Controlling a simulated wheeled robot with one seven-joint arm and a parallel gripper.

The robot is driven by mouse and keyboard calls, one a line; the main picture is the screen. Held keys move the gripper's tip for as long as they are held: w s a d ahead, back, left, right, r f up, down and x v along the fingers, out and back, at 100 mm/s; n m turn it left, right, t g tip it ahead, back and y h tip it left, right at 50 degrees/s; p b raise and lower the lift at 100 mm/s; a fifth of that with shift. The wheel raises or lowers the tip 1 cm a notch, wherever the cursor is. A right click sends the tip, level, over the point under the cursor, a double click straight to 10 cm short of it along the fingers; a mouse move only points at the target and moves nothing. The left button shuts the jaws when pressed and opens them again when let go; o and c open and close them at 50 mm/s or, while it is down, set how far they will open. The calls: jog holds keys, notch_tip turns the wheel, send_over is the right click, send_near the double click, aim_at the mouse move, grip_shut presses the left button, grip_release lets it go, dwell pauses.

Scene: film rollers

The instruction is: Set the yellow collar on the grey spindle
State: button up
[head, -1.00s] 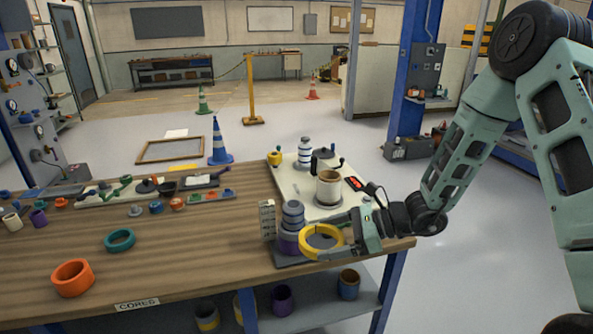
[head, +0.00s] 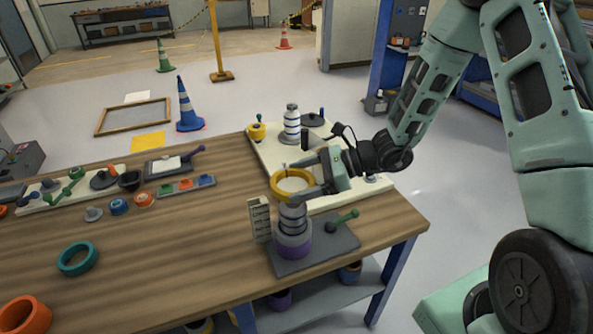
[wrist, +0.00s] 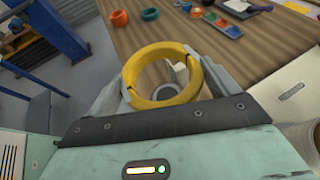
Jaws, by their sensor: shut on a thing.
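My gripper (head: 295,182) is shut on the yellow collar (head: 275,188), one finger on each side, and holds it roughly level. In the head view the collar is at the top of the grey spindle (head: 293,217), overlapping its upper end; I cannot tell whether it is around the tip or just above it. The spindle stands upright, with a purple collar (head: 292,246) around its foot on a dark grey base plate (head: 335,238). In the wrist view the yellow collar (wrist: 194,72) sits between my fingers, and a grey round end (wrist: 181,98) shows through its opening.
A pale upright rack (head: 259,220) stands close left of the spindle. A green-handled lever (head: 342,220) is on the plate's right. A cream board (head: 270,148) with a striped post (head: 292,122) lies behind. A teal ring (head: 77,259) and orange ring (head: 25,316) lie left; mid-table is clear.

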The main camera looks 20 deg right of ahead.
jog(key=shift+f+b, duration=4.9)
jog(key=shift+f, duration=1.35)
jog(key=o, duration=0.8)
jog(key=b+v, duration=0.1)
jog(key=v, duration=1.6)
jog(key=shift+s+d+r, duration=0.1)
jog(key=shift+d, duration=0.1)
